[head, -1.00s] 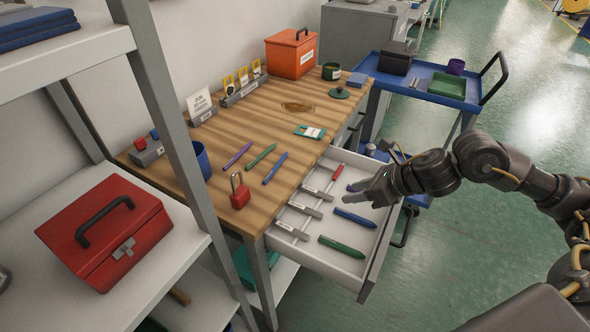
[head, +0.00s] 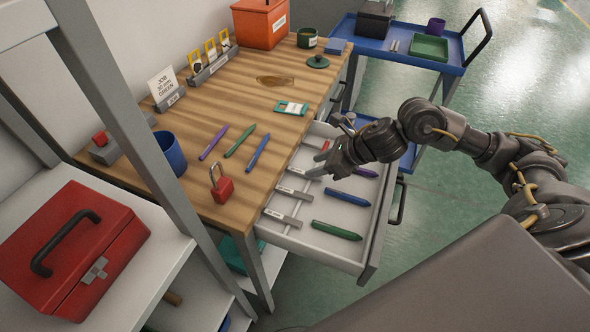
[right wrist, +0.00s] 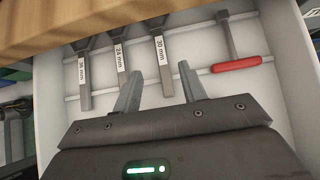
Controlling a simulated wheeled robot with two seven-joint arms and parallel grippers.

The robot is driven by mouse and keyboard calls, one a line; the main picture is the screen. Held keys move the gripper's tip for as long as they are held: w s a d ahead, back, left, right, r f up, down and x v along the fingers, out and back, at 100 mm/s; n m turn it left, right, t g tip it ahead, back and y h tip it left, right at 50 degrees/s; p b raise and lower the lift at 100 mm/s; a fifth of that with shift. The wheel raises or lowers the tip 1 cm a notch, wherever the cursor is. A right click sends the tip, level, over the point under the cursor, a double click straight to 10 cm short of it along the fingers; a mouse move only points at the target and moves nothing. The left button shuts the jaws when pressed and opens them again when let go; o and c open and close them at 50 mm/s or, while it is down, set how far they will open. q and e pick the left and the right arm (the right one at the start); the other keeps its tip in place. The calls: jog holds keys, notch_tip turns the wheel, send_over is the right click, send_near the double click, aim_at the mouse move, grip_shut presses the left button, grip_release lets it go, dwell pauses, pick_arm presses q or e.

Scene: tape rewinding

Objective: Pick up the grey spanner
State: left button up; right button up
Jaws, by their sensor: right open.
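Three grey spanners with white size labels lie in a row in the open drawer. In the right wrist view they are the left one (right wrist: 83,70), the 24 mm one (right wrist: 122,62) and the 30 mm one (right wrist: 161,50). My right gripper (right wrist: 159,72) is open and empty, its fingers on either side of the 30 mm spanner's shaft in the picture. I cannot tell the height gap. In the head view my right gripper (head: 318,165) is over the drawer and partly hides that spanner. My left gripper is not in view.
A red-handled tool (right wrist: 236,64) lies right of the 30 mm spanner. The drawer (head: 350,262) also holds a green marker (head: 336,231) and a blue marker (head: 348,198). The wooden worktop (head: 215,120) overhangs the drawer's back. A card reads "JOB 30 mm GREEN" (head: 163,84).

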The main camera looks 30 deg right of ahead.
aim_at(298, 171)
jog(key=shift+w+a+f, duration=0.1)
jog(key=shift+w+f, duration=0.05)
jog(key=x, duration=0.3)
jog(key=shift+w+a+f+p, duration=0.1)
jog(key=shift+w+f+p, duration=0.1)
jog(key=shift+w+p, duration=0.15)
jog(key=shift+w+a+f, duration=0.25)
jog(key=shift+f, duration=0.15)
jog(key=shift+c, duration=0.5)
jog(key=c, duration=0.7)
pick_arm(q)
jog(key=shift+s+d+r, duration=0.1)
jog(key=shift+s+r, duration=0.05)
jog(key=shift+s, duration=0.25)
pick_arm(e)
grip_shut()
